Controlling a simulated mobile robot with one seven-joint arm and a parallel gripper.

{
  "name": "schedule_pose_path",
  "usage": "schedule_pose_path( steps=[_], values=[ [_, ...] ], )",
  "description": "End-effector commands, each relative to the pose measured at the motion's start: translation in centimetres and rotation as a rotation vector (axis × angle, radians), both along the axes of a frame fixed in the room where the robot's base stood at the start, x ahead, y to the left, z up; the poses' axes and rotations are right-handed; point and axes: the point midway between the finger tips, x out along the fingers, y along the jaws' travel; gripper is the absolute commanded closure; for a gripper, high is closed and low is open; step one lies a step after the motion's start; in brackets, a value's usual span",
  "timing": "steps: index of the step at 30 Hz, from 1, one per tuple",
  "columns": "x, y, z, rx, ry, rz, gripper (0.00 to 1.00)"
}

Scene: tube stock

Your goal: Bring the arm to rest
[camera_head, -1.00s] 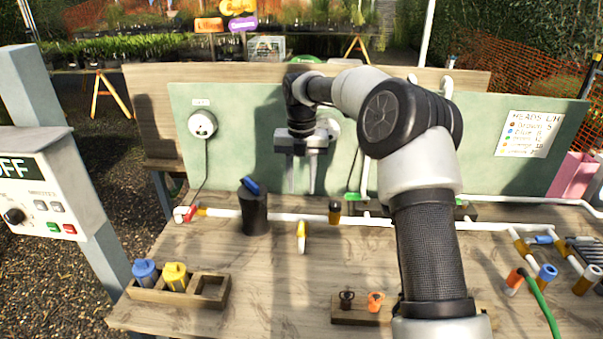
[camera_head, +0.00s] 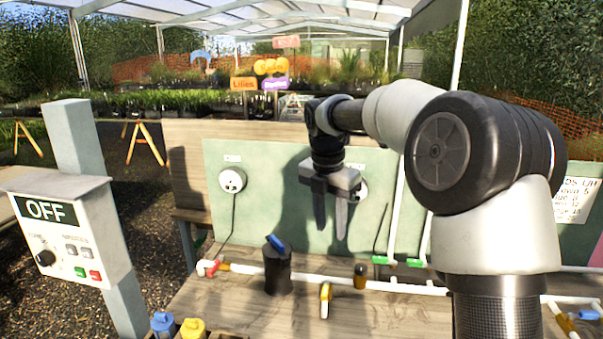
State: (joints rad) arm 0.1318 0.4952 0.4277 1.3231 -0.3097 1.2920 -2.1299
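My gripper (camera_head: 331,222) hangs in the middle of the view, in front of the green back panel (camera_head: 270,170). Its two fingers point down and stand a little apart, with a gap between them. Nothing shows between the fingers. It is above the workbench and touches nothing that I can see. My arm runs from it to the right and down to the lower right, hiding part of the panel and bench.
Blue (camera_head: 162,325) and yellow (camera_head: 193,328) pieces sit lower left. A control box (camera_head: 70,235) reading OFF stands left.

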Motion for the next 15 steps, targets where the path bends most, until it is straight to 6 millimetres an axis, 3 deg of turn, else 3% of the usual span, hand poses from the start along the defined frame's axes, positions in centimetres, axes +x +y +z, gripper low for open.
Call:
schedule_pose_path(
  steps=[1,6,15],
  values=[
    [-1.7,-0.2,1.5,-0.003,-0.033,-0.104,0.67],
    [-7.1,-1.3,4.6,0.031,-0.139,-0.509,0.67],
    [-17.8,-4.1,7.0,0.226,-0.305,-1.266,0.67]
  ],
)
